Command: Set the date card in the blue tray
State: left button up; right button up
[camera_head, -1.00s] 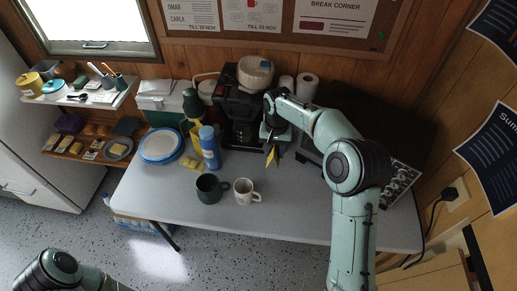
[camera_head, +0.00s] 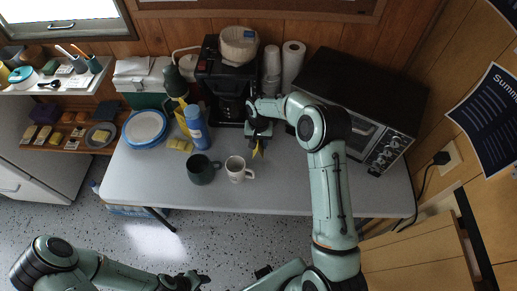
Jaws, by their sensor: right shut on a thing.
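My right gripper (camera_head: 258,139) is above the table, behind the white mug, shut on a small yellow piece (camera_head: 258,150) that points downward. The piece is too small and partly covered for me to tell whether it is the date card. My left gripper (camera_head: 190,282) is low at the bottom edge, away from the table; its jaws are too dark to read. I cannot clearly make out a blue tray. A round white item with a blue rim (camera_head: 128,140) lies at the table's left end.
A dark mug (camera_head: 201,171) and a white mug (camera_head: 236,168) stand on the table (camera_head: 300,190). A blue bottle (camera_head: 195,128), yellow blocks (camera_head: 179,146), a coffee maker (camera_head: 225,85) and a toaster oven (camera_head: 350,100) stand around. Shelves (camera_head: 75,148) are at left. The table's front right is clear.

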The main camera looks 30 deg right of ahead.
jog(key=shift+f, duration=2.35)
jog(key=shift+f, duration=0.1)
jog(key=o, duration=1)
jog(key=shift+o, duration=0.2)
